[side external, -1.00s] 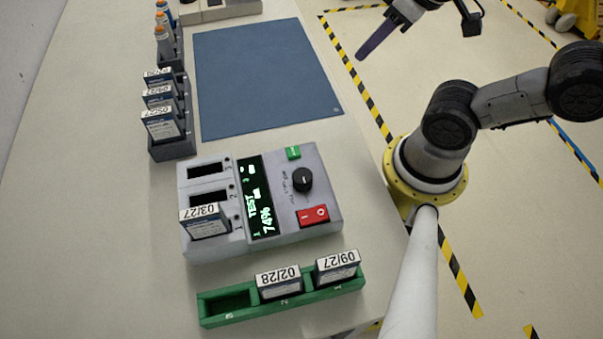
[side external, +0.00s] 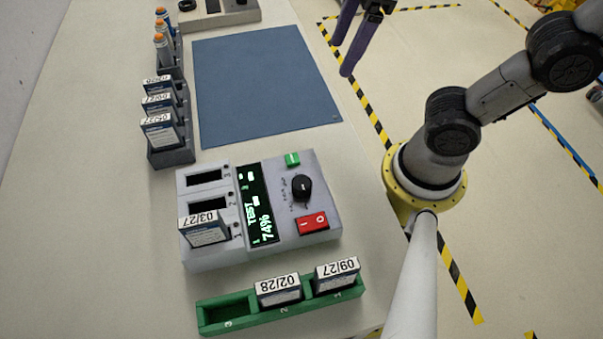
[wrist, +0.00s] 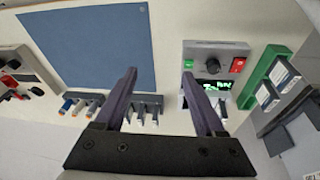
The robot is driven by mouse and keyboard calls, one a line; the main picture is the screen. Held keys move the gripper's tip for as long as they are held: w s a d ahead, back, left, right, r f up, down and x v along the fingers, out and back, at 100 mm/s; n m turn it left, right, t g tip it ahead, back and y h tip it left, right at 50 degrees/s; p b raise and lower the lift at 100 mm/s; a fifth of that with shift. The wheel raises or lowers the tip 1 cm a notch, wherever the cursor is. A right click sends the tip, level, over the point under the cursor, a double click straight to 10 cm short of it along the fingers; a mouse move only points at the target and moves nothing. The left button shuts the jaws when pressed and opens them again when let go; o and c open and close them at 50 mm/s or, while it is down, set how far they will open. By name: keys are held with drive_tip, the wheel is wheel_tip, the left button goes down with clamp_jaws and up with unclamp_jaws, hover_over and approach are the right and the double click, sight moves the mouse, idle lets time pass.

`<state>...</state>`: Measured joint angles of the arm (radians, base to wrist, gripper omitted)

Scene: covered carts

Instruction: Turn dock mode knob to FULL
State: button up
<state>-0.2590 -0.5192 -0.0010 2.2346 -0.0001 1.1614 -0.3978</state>
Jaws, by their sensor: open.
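The dock is a grey box (side external: 320,171) on the table, with a black mode knob (side external: 302,188) on its right part. The knob also shows in the wrist view (wrist: 213,66). The dock's display (side external: 258,205) reads TEST and 74%. A battery labelled 03/27 (side external: 204,230) stands in dock slot 1; the other two slots look empty. My gripper (wrist: 166,72) is open and empty, with its two purple fingers spread. In the side view its fingers (side external: 350,40) are at the top, past the table's right edge, well apart from the knob.
A red rocker switch (side external: 313,223) and a green button (side external: 292,159) flank the knob. A green rack (side external: 228,312) holds two batteries in front. A dark rack (side external: 174,157) with batteries stands left of a blue mat (side external: 265,85), which is bare.

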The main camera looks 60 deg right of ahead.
drive_tip(key=w+a+n+g, duration=0.1)
drive_tip(key=a+n+g, duration=0.1)
drive_tip(key=a+n, duration=0.55)
approach(301, 182)
drive_tip(key=shift+n+g+h, duration=0.35)
drive_tip(key=shift+g+h, duration=0.05)
drive_tip(key=f, duration=0.9)
drive_tip(key=shift+w+a, duration=0.3)
drive_tip(key=shift+a, duration=0.05)
drive_tip(key=shift+r, duration=0.1)
drive_tip(key=shift+c, duration=0.4)
clamp_jaws()
